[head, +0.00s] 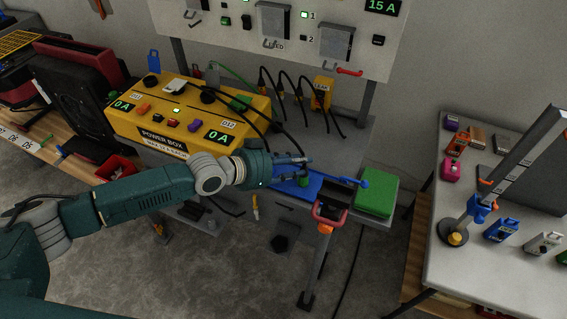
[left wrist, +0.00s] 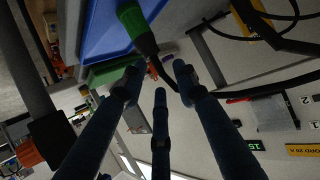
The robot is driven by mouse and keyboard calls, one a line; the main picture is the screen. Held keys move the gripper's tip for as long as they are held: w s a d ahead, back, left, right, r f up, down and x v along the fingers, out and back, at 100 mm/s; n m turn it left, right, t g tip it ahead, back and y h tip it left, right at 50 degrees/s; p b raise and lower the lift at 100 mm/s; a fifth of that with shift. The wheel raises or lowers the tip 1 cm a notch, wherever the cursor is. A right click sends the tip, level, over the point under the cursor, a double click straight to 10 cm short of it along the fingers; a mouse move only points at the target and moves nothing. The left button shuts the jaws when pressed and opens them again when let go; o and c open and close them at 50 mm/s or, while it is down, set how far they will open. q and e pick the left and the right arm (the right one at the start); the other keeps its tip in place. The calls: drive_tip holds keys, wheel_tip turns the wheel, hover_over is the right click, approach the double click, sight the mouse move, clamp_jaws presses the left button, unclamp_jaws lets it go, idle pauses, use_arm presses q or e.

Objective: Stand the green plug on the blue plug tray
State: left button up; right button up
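The blue plug tray (head: 315,191) lies on the grey bench beneath my left gripper. It also shows at the top of the left wrist view (left wrist: 100,35). The green plug (head: 304,182) is at the tray, partly hidden by my fingers in the head view. In the left wrist view the green plug (left wrist: 132,20) has a green body and a black end pointing toward my fingers. I cannot tell if it stands freely or leans. My left gripper (head: 303,165) has its fingers spread, with the plug just beyond the tips and apart from them. My right gripper is not in view.
A yellow power box (head: 185,115) with cables stands left of the tray. A wall panel (head: 290,25) rises behind. Another table (head: 490,280) stands at the right.

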use_arm(q)
drive_tip(key=b+v, duration=0.2)
drive_tip(key=v, duration=1)
drive_tip(key=shift+f, duration=0.1)
